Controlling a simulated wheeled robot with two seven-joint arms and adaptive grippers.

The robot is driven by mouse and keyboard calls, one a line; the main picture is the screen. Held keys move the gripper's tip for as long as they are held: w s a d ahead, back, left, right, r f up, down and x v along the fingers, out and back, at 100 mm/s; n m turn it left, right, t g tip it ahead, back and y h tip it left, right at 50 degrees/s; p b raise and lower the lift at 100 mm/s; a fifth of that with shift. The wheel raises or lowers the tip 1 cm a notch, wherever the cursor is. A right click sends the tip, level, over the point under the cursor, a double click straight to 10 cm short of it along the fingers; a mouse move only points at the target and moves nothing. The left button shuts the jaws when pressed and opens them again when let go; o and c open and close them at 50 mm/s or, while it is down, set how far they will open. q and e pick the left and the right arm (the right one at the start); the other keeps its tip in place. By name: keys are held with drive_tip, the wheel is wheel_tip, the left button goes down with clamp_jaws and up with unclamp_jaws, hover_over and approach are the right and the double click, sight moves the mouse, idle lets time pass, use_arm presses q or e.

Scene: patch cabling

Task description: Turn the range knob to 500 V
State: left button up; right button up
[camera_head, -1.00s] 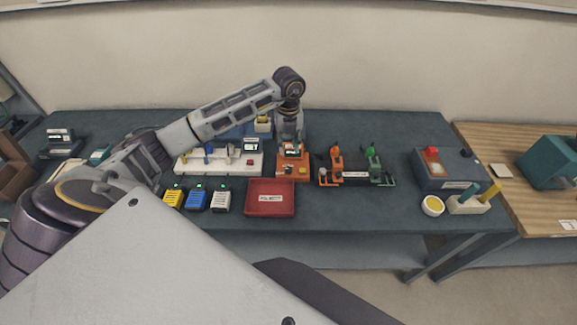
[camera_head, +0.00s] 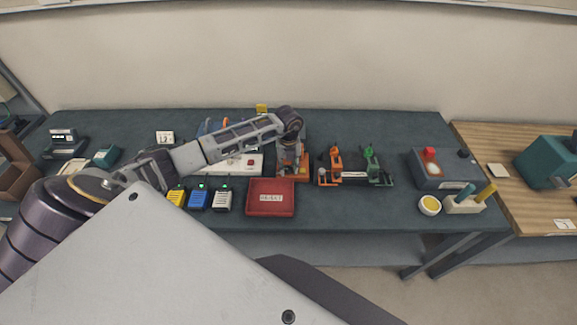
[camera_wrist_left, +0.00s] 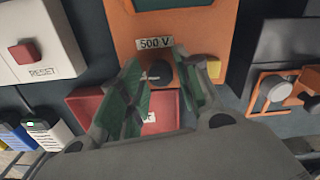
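The orange tester (camera_head: 301,172) stands on the bench in the head view, mostly hidden behind my left wrist. In the left wrist view its orange face (camera_wrist_left: 125,28) fills the top middle, with a "500 V" label (camera_wrist_left: 155,43) on it. The dark range knob (camera_wrist_left: 160,74) is just below this label and carries a pale mark. My left gripper (camera_wrist_left: 170,78) is open, with one green-padded finger on each side of the knob. I cannot tell whether either finger touches it. My right gripper is not in view.
A red tray (camera_head: 271,210) lies in front of the tester. A yellow button (camera_wrist_left: 213,68) is right of the knob. A white box with a red RESET button (camera_wrist_left: 24,52) is at left. An orange and green fixture (camera_head: 343,178) stands close on the right.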

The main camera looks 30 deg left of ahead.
use_arm(q)
drive_tip(key=shift+f, duration=0.15)
clamp_jaws()
